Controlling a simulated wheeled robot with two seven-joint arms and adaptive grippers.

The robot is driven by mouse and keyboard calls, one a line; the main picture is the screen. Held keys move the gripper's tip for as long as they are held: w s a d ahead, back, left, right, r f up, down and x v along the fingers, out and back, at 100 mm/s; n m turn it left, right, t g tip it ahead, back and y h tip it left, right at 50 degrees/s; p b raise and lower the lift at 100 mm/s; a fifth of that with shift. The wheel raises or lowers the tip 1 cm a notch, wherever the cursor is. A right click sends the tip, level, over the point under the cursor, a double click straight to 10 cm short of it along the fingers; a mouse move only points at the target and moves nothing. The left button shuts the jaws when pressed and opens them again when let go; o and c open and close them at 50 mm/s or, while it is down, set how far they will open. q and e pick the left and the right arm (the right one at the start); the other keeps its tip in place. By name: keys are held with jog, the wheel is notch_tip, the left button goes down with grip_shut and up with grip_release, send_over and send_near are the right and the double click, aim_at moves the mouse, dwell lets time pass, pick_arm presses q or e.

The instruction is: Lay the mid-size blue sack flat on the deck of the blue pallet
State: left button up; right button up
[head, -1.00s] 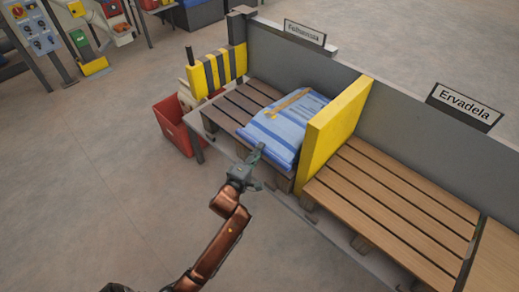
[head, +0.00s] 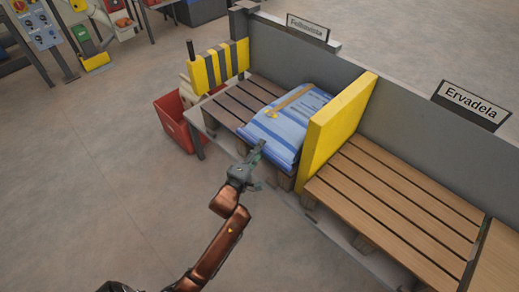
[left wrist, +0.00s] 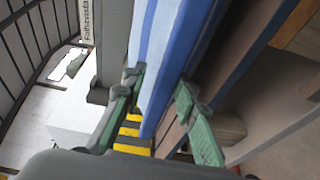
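A blue sack (head: 287,122) with pale stripes and a tan strip lies flat on a dark brown slatted pallet (head: 240,100) in the left bay. The sack also shows in the left wrist view (left wrist: 165,45). My left gripper (head: 257,152) is at the sack's near edge. In the left wrist view its green fingers (left wrist: 165,105) stand apart, with the sack's edge between them; firm contact on both sides cannot be seen. No clearly blue pallet shows in the head view. My right gripper is out of view.
A yellow divider (head: 336,120) stands right of the sack, with a light-brown slatted pallet (head: 390,200) beyond it. A grey wall (head: 300,65) runs behind. A yellow-black striped board (head: 220,68) and a red crate (head: 175,122) are at left. The near floor is clear.

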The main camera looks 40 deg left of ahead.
pick_arm(q)
jog(key=shift+o, duration=1.3)
jog(key=shift+r, duration=0.1)
jog(key=s+d, duration=0.1)
jog(key=s, duration=1.1)
jog(key=shift+d+r, duration=0.15)
jog(key=shift+d, duration=0.15)
